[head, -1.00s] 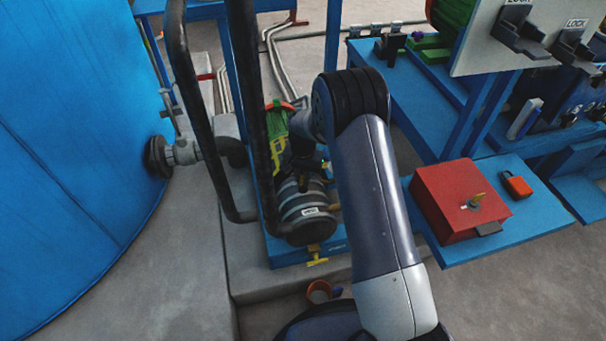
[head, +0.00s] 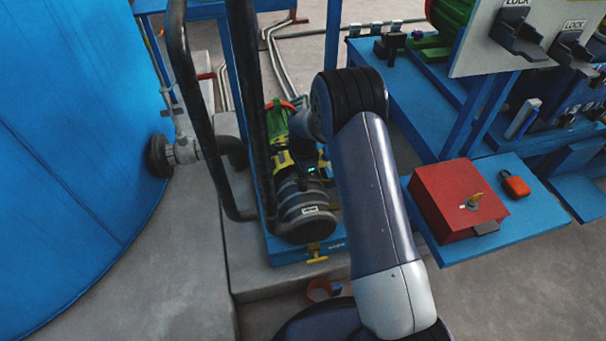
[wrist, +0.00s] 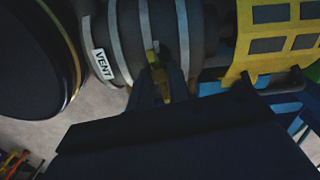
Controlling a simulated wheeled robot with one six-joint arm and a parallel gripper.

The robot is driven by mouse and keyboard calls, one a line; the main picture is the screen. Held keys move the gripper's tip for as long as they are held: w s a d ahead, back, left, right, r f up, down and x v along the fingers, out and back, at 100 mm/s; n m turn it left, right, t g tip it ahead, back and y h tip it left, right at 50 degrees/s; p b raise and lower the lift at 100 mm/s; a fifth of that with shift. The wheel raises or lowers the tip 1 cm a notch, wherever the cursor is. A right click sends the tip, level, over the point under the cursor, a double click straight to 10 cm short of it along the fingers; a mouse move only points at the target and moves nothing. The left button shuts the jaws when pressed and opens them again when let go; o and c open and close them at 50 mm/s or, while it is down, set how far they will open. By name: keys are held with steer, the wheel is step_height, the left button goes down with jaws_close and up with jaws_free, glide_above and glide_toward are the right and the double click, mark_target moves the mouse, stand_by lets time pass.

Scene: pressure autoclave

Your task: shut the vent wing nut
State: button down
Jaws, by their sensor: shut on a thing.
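The vent vessel, a dark grey cylinder with pale bands (head: 300,207), lies in the middle of the head view. Its VENT label (wrist: 103,66) shows in the wrist view. My gripper (wrist: 160,80) reaches the banded side beside that label. Its jaws are shut on a small yellow piece, the vent wing nut (wrist: 154,60), which shows between the fingertips. The fingers partly cover the nut, so how far it is turned cannot be told. In the head view my arm and wrist hide the fingertips. Another yellow wing-shaped piece (head: 317,252) is below the cylinder's front end.
Black curved rails (head: 185,110) stand just left of the vessel. A large blue tank (head: 65,170) fills the left. A red box (head: 455,200) and an orange padlock (head: 515,185) are on the blue shelf at right. An orange-rimmed cup (head: 319,290) is on the floor.

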steer(key=shift+m, duration=0.8)
steer(key=c, duration=1.3)
jaws_free()
steer(key=shift+r, duration=0.1)
step_height(320, 180, up, 11)
steer(key=p, duration=0.2)
steer(key=shift+p, duration=0.3)
steer(key=shift+f, duration=0.2)
